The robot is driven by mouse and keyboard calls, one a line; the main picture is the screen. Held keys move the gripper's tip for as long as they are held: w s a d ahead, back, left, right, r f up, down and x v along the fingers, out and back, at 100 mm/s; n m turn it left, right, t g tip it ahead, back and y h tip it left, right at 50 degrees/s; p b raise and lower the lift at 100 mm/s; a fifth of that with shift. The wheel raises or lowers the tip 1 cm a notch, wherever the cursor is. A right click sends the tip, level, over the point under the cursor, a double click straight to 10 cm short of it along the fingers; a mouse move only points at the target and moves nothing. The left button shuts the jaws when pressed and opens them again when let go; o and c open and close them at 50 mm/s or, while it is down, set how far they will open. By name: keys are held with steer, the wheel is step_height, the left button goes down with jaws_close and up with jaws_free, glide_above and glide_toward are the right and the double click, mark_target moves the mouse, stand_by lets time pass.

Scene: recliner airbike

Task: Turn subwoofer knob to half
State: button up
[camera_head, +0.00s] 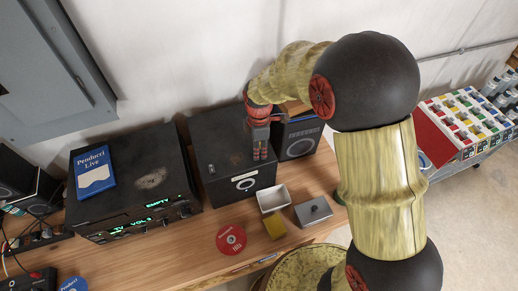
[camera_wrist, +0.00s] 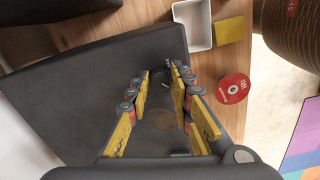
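The subwoofer, a black box (camera_head: 228,152), stands on the wooden table between the receiver and a smaller speaker. I cannot tell whether the fingertips touch the box. The knob is not clear there.
A black receiver (camera_head: 135,180) with green display stands left, a blue-and-white booklet (camera_head: 93,172) on it. A white tray (camera_head: 272,198), yellow block (camera_head: 275,227), grey lidded box (camera_head: 313,211) and red disc (camera_head: 231,239) lie in front. A speaker (camera_head: 299,139) stands close at right.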

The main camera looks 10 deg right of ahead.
jaws_close()
steer(key=shift+m, duration=0.4)
steer(key=m+b, duration=0.2)
steer(key=m, duration=0.3)
steer(key=shift+m, duration=0.3)
steer(key=m, duration=0.3)
steer(key=shift+m+b, duration=0.3)
steer(key=shift+b, duration=0.05)
steer(key=m, duration=0.3)
steer(key=shift+m+b, duration=0.3)
steer(key=shift+b, duration=0.05)
steer(key=m+b, duration=0.1)
steer(key=m, duration=1.2)
steer(key=shift+a+r+b, duration=0.1)
steer(key=shift+b, duration=0.2)
